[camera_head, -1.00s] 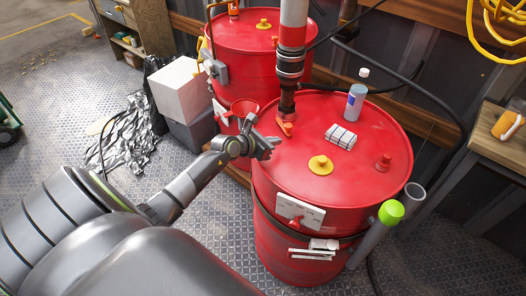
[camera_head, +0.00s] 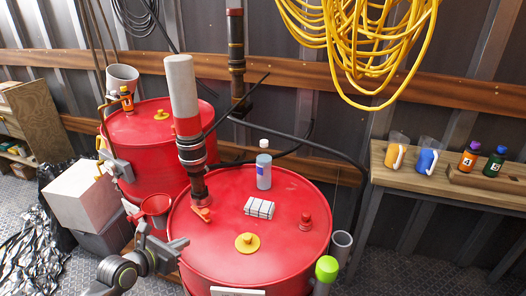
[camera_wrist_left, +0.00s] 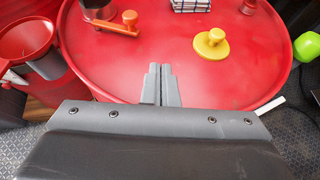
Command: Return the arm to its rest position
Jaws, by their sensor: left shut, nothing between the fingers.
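My left gripper (camera_head: 178,246) is at the left front rim of the near red drum (camera_head: 285,262) in the head view. Its fingers are shut and empty. In the left wrist view the closed fingers (camera_wrist_left: 161,72) point over the drum's red top. My left forearm comes in from the lower left of the head view. My right gripper is not in view.
A red funnel (camera_head: 156,205) is beside the gripper. A wooden bench (camera_head: 450,185) with bottles stands at right.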

